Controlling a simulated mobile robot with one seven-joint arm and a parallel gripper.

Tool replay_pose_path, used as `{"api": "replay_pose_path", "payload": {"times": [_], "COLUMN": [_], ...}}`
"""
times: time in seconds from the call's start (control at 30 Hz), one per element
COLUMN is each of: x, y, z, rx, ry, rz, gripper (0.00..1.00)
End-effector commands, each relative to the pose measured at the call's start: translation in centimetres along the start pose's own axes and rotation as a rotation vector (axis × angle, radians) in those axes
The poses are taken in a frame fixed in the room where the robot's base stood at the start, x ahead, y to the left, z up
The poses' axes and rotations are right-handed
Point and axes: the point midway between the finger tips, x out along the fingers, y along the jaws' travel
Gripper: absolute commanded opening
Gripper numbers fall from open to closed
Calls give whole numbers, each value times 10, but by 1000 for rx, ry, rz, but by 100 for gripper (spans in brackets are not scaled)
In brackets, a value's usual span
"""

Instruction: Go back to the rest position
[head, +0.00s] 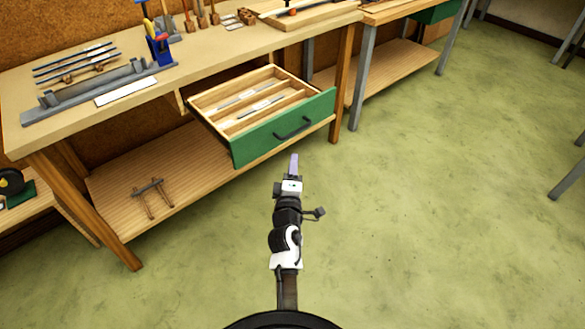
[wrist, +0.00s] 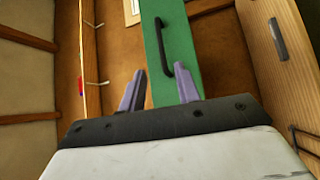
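My gripper (head: 293,163) is in the middle of the head view, at the end of my arm stretched forward over the green floor. It appears in front of the open drawer (head: 284,131), apart from its green front and dark handle. In the wrist view its two purple-grey fingers (wrist: 160,90) stand apart with nothing between them, so it is open and empty. The drawer's green front (wrist: 155,45) and black handle (wrist: 180,48) show beyond the fingers.
The drawer stands out from the wooden workbench (head: 60,118) and holds thin tools in its compartments. A lower shelf (head: 150,165) runs below. The floor (head: 430,210) at the right is clear.

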Motion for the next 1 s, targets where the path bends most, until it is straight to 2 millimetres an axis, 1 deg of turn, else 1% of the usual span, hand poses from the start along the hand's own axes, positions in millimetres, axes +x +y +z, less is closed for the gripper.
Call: {"api": "replay_pose_path", "payload": {"times": [0.57,0.67,0.77,0.87,0.9,0.97,1.0], "x": [0,2,6,9,9,4,0], "y": [-1,3,22,58,77,107,128], "z": [0,-5,-29,-76,-100,-136,-158], "rx": [0,11,64,175,232,325,388], "ry": [0,10,57,152,203,285,341], "rz": [0,8,41,100,128,168,193], "gripper": [33,33,33,33,33,33,33]}}
